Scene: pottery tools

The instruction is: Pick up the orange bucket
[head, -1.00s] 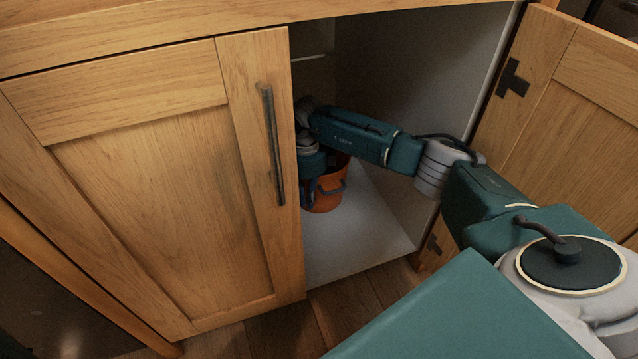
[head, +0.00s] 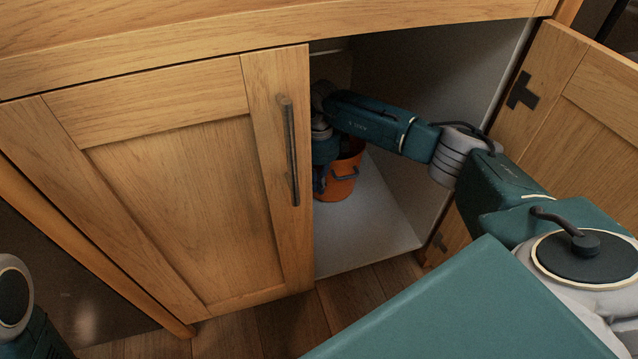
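The orange bucket (head: 342,184) stands on the white floor inside the open cabinet, close behind the edge of the shut left door. It has a dark blue handle on its side. My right arm reaches into the cabinet from the right, and my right gripper (head: 321,178) points down at the bucket's left side. The gripper's fingers are mostly hidden by the door edge and the wrist, so I cannot tell whether they hold the bucket. My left gripper is not in view; only a part of my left arm shows at the lower left.
The left cabinet door (head: 190,200) with its dark vertical handle (head: 289,150) is shut and close to my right wrist. The right door (head: 575,110) stands wide open. The cabinet floor (head: 375,235) right of the bucket is clear. The countertop (head: 200,40) lies above the opening.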

